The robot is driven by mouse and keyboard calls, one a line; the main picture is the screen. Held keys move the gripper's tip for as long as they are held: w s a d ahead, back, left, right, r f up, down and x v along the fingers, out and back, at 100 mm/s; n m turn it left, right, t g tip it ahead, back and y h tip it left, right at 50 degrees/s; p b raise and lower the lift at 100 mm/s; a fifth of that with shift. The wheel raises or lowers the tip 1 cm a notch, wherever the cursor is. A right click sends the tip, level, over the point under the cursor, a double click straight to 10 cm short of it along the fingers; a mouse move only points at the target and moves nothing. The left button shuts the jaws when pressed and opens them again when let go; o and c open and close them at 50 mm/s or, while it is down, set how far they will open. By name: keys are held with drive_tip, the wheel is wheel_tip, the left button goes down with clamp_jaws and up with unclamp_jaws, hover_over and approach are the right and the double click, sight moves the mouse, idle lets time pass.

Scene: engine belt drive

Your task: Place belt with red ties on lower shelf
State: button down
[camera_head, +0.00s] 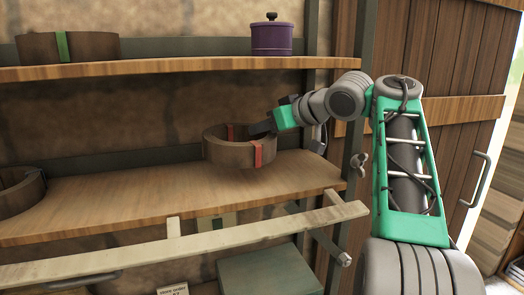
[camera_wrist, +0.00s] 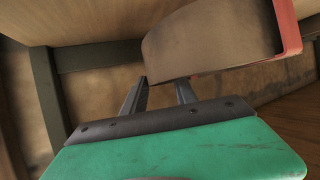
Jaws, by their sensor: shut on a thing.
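The brown belt with red ties (camera_head: 240,153) is a wide ring over the right part of the lower shelf (camera_head: 130,197). It looks level and a little above the board; I cannot tell for sure whether its underside touches. One red tie faces the front, another shows at the back. My gripper (camera_head: 266,126) reaches in from the right and is shut on the belt's right wall. In the wrist view the belt (camera_wrist: 215,38) fills the upper right, with a red tie at its right edge, and the fingers (camera_wrist: 162,92) meet its lower edge.
Another dark belt (camera_head: 18,190) lies at the lower shelf's left end. The upper shelf (camera_head: 180,66) holds a belt with a green tie (camera_head: 68,47) and a purple lidded pot (camera_head: 271,36). A pale rail (camera_head: 190,243) runs along the front; a post (camera_head: 355,150) stands right.

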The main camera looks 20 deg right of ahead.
drive_tip(key=f, duration=0.1)
drive_tip(key=w+f, duration=0.1)
drive_tip(key=f, duration=0.1)
drive_tip(key=w+f+b, duration=0.1)
drive_tip(key=f, duration=0.1)
drive_tip(key=shift+w+d, duration=0.2)
drive_tip(key=shift+d, duration=0.15)
drive_tip(key=shift+f, duration=0.25)
drive_tip(key=shift+s, duration=0.15)
drive_tip(key=c, duration=1)
unclamp_jaws()
drive_tip(key=shift+f, duration=0.1)
drive_tip(key=shift+o, duration=0.2)
drive_tip(key=p+v, duration=0.1)
drive_tip(key=v, duration=1.1)
